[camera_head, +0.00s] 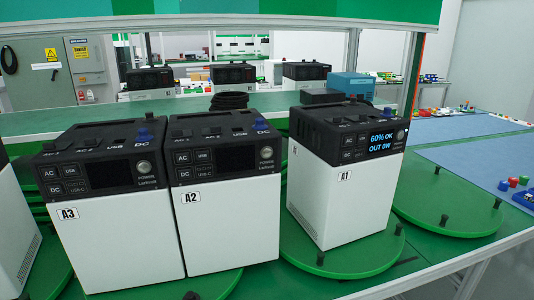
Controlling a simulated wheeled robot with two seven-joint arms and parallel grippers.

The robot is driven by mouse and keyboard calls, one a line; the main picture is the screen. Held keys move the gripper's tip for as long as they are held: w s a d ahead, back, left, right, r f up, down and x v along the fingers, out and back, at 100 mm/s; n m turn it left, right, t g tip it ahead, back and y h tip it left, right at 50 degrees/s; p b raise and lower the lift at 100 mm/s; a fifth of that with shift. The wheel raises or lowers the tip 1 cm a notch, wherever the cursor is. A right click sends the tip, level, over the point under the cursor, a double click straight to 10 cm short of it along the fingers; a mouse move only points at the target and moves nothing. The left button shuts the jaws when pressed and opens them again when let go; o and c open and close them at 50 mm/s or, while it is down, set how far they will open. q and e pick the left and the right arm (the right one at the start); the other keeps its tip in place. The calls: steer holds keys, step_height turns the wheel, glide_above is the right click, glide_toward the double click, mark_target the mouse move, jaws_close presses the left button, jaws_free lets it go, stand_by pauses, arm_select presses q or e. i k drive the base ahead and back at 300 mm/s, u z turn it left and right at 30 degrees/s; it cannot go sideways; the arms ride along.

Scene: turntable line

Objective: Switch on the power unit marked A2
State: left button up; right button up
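The power unit marked A2 (228,225) stands upright in the middle left, a white box with a black top and front panel. Its screen (238,161) is dark. A round silver power button (267,153) sits at the panel's right, above the word POWER. The unit marked A3 (115,240) stands close beside it on the left, also with a dark screen. The unit marked A1 (335,205) stands apart to the right, and its lit screen (381,140) reads 60% OK, OUT 0W. Neither of my grippers is in view.
Green round plates, such as the one under A1 (375,254), carry the units. An empty green plate (445,205) with black pegs lies at right. Blue mats (470,160) with small coloured parts lie beyond. A green beam (230,22) crosses the top.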

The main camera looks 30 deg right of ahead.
mark_target(266, 152)
steer(key=z, duration=0.8)
steer(key=i, duration=0.35)
steer(key=u, duration=0.2)
